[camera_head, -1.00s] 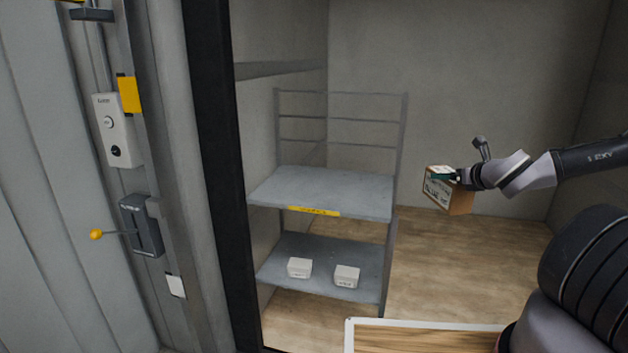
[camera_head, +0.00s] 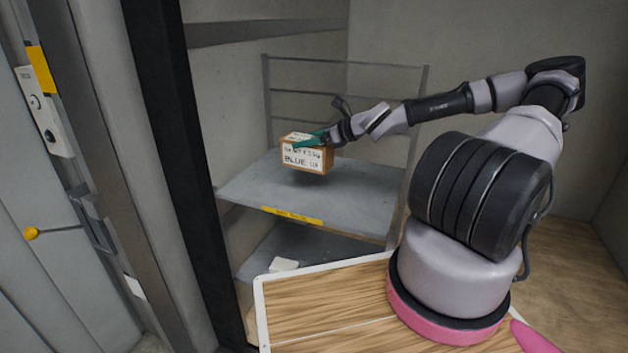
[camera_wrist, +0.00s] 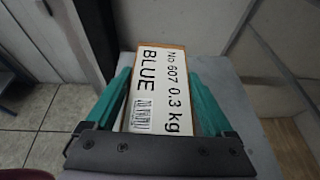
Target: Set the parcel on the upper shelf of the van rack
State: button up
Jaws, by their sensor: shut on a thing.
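In the wrist view the parcel (camera_wrist: 157,85) lies between the two green fingers of my gripper (camera_wrist: 162,100). The parcel is over the rear middle of the upper shelf (camera_head: 350,205) of the rack. A dark shadow lies on the shelf below it, and it looks held a little above the surface. The shelf has a yellow strip on its front edge.
The lower shelf (camera_head: 320,244) holds a white box (camera_head: 284,265). The upper shelf is otherwise bare. Thin rails (camera_head: 345,92) close the rack's back. A dark door post (camera_head: 168,150) stands to the left. A wooden board with a pale rim (camera_head: 300,305) is in front.

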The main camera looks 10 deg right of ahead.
aim_at(305, 157)
jog(key=shift+a+f+n+g, duration=0.1)
jog(key=shift+a+n+g, duration=0.2)
jog(key=shift+a, duration=0.1)
jog(key=shift+y, duration=0.3)
notch_tip(305, 157, down, 5)
jog(key=shift+s+a+f, duration=0.1)
jog(key=shift+f, duration=2.3)
jog(key=shift+f, duration=0.1)
